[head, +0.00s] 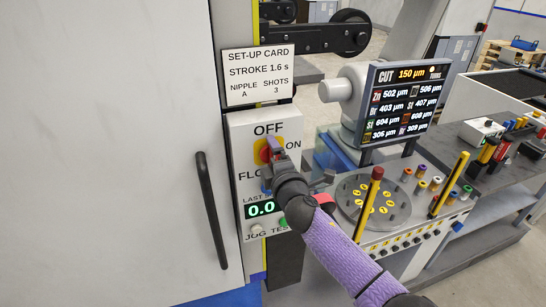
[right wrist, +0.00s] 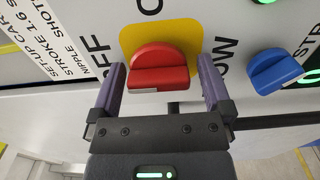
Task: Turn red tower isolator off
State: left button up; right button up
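The red isolator knob (head: 265,154) sits on a yellow plate on the white control panel, below OFF and left of ON. In the right wrist view the red knob (right wrist: 160,68) shows clearly, its grip bar lying across the picture along the OFF-to-FLOW line; a small white mark is on its near edge. My right gripper (head: 275,148) is at the panel. In the wrist view its two purple fingers stand one on each side of the knob, with narrow gaps visible, so it is open around it. My left gripper is out of view.
A blue knob (right wrist: 276,71) is beside the red one, past the FLOW label. Below are a green display (head: 261,209) and JOG and TEST buttons. A black door handle (head: 211,210) is to the left. A round fixture tray (head: 345,207) and red-and-yellow post (head: 367,203) stand right.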

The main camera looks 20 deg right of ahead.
jog(key=s, duration=1)
jog(key=shift+d, duration=0.2)
jog(key=s+d+f+m+g+b, duration=0.1)
jog(key=f+m+g+b, duration=0.15)
jog(key=f, duration=0.65)
jog(key=s+d+f+m+g+h+b, duration=0.15)
jog(key=f+b, duration=0.25)
jog(key=f, duration=0.6)
jog(key=s+f+m+g+y+b, duration=0.1)
jog(key=f+b, duration=0.2)
jog(key=f, duration=0.6)
jog(key=s+d+f+m+g+b, duration=0.1)
jog(key=s+f+g+b, duration=0.2)
jog(key=f, duration=0.5)
jog(key=s+f+m+g+b, duration=0.1)
jog(key=s+f+m+b, duration=0.15)
jog(key=s+f, duration=0.45)
jog(key=s+d+f+m+g+b, duration=0.1)
jog(key=s+f+g+b, duration=0.15)
jog(key=f, duration=0.65)
jog(key=s+a+f+m+g+b, duration=0.1)
jog(key=s+f+m+g+b, duration=0.2)
jog(key=s+f, duration=0.5)
jog(key=s+a+f+m+g+b, duration=0.1)
jog(key=s+f+m+g+b, duration=0.2)
jog(key=s, duration=1.4)
notch_tip(320, 180, down, 6)
jog(key=b, duration=0.3)
jog(key=shift+s+f, duration=0.25)
